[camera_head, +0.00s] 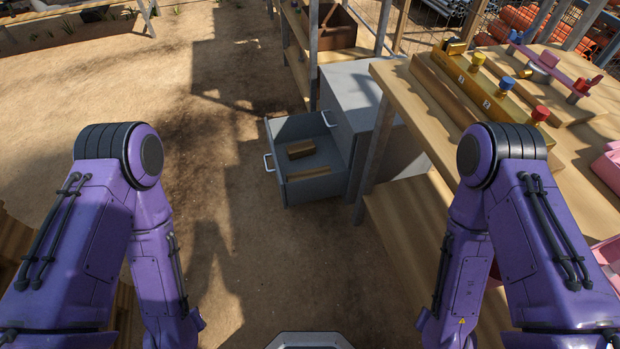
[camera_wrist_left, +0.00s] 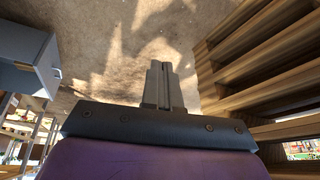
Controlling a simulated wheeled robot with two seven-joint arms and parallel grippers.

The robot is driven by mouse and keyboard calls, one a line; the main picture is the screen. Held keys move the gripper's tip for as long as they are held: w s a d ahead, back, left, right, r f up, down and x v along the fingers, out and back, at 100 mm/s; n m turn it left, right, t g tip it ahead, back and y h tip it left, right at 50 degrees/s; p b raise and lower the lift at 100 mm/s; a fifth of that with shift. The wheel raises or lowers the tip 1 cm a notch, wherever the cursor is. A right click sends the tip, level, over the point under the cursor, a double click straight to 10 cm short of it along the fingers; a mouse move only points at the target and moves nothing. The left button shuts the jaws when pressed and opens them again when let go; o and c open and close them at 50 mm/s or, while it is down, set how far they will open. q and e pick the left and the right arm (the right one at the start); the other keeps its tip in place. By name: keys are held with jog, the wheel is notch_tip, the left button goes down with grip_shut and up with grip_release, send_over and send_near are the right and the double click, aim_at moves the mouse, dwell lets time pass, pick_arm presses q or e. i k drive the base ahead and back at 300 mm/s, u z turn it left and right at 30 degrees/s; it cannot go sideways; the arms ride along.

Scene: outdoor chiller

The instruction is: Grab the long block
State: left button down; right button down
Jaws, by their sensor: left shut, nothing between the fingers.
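An open grey drawer (camera_head: 325,187) juts out from a grey cabinet (camera_head: 354,90) in the head view. Inside it, a long thin wooden block (camera_head: 309,173) lies near the front wall. A shorter, thicker wooden block (camera_head: 300,149) lies behind it. My left gripper (camera_wrist_left: 164,68) shows in the left wrist view, shut and empty over bare ground. It is apart from the drawer and blocks. My right gripper is outside both views; only the right arm shows in the head view.
A wooden workbench (camera_head: 390,75) with a row of coloured knobs stands right of the cabinet. A shelf with a brown box (camera_head: 334,27) stands behind. Wooden slats (camera_wrist_left: 255,55) are close to my left gripper. Sandy ground (camera_head: 225,200) left of the drawer is clear.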

aim_at(327, 169)
jog(key=u, duration=0.9)
jog(key=k, duration=1.2)
jog(key=u, duration=0.85)
jog(key=i, duration=1)
jog(key=z, duration=0.85)
jog(key=i, duration=1.65)
jog(key=z, duration=1)
